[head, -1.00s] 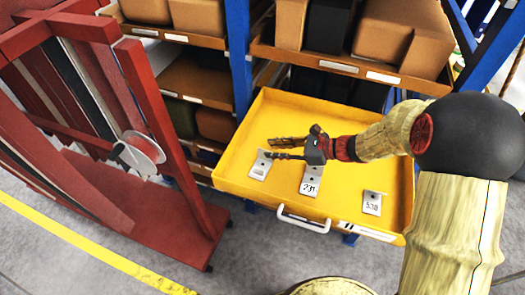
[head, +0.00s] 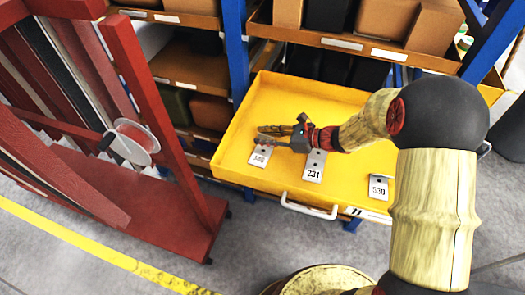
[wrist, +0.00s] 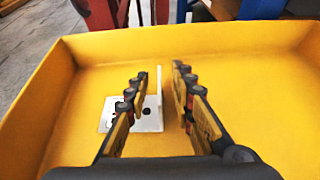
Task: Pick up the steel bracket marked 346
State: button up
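The left steel bracket (head: 259,157) lies in a yellow drawer (head: 325,187); its small label looks like 346. A bracket marked 231 (head: 314,167) is in the middle, and one that looks marked 530 (head: 379,187) is at the right. My gripper (head: 264,135) is low over the back of the left bracket. In the wrist view my gripper (wrist: 158,78) is open, with its fingers on both sides of a bracket's upright flange (wrist: 158,90). Gaps show on both sides of the flange. The left finger covers part of the bracket's holed base plate.
Shelves with cardboard boxes (head: 435,25) and a blue post (head: 236,50) stand behind the drawer. A red rack (head: 160,215) with a spool (head: 133,142) stands at the left.

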jog(key=x, duration=0.4)
jog(key=shift+b, duration=0.3)
jog(key=shift+c, duration=0.8)
jog(key=c, duration=0.4)
grip_shut()
